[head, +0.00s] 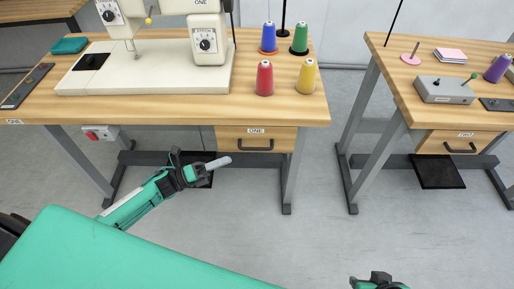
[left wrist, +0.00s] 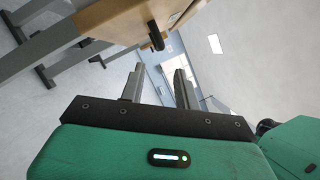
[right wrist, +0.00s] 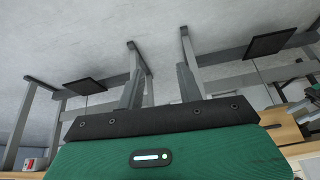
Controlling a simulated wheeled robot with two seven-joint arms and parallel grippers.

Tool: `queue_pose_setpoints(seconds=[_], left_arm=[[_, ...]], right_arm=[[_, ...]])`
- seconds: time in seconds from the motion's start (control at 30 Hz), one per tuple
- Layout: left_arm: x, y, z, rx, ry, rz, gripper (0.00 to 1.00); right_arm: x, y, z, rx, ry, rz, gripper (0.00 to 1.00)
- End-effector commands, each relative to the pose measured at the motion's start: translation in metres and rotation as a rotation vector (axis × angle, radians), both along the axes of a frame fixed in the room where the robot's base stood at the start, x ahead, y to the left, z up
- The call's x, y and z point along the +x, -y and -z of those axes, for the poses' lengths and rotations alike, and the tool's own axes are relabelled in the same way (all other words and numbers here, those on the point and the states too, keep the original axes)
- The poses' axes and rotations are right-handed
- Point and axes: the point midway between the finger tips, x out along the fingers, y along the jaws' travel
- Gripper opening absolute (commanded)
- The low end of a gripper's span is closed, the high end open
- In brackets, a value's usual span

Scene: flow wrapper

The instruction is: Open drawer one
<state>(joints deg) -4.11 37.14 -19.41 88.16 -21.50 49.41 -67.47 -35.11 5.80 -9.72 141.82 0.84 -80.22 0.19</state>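Drawer one (head: 256,132) is under the left table, with a wooden front, a label "ONE" and a dark bar handle (head: 256,148). It looks shut. My left gripper (head: 218,162) is just left of and below the handle in the head view, apart from it. In the left wrist view its two fingers (left wrist: 158,84) are spread with nothing between them, and the dark handle (left wrist: 156,36) shows beyond them. My right gripper is only partly seen at the bottom of the head view; in the right wrist view its fingers (right wrist: 160,86) are spread and empty.
The left table (head: 150,104) carries a white sewing machine (head: 150,75) and several thread spools. A second table (head: 400,75) with drawer two (head: 462,136) stands to the right. Grey table legs (head: 293,170) flank the drawer. The floor in front is clear.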

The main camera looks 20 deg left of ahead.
Motion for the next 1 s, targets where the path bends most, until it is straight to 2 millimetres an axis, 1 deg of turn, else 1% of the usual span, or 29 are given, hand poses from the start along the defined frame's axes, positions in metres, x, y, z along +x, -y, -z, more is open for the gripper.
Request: queue_pose_setpoints(seconds=[0.03, 0.1, 0.3, 0.5, 0.67, 0.93, 0.97, 1.0], left_arm=[[0.007, 0.009, -0.004, -0.003, 0.003, 0.000, 0.32], [0.016, 0.022, -0.008, -0.003, 0.003, 0.001, 0.32], [0.040, 0.055, -0.016, -0.003, 0.001, 0.000, 0.32], [0.056, 0.078, -0.021, -0.002, -0.001, -0.001, 0.32], [0.061, 0.086, -0.023, -0.001, -0.003, -0.002, 0.32], [0.062, 0.087, -0.023, -0.001, -0.003, -0.002, 0.32], [0.062, 0.087, -0.023, -0.001, -0.003, -0.002, 0.30], [0.062, 0.087, -0.023, -0.001, -0.003, -0.002, 0.23]], right_arm=[[-0.001, 0.001, -0.001, -0.002, -0.005, 0.002, 0.36], [-0.002, 0.003, -0.002, -0.007, -0.015, 0.005, 0.36], [-0.006, 0.007, -0.003, -0.017, -0.042, 0.011, 0.36], [-0.009, 0.009, -0.004, -0.024, -0.059, 0.015, 0.36], [-0.010, 0.010, -0.003, -0.028, -0.069, 0.016, 0.36], [-0.010, 0.010, -0.004, -0.028, -0.068, 0.017, 0.36], [-0.010, 0.010, -0.004, -0.028, -0.068, 0.017, 0.36], [-0.010, 0.010, -0.004, -0.028, -0.068, 0.017, 0.36]])
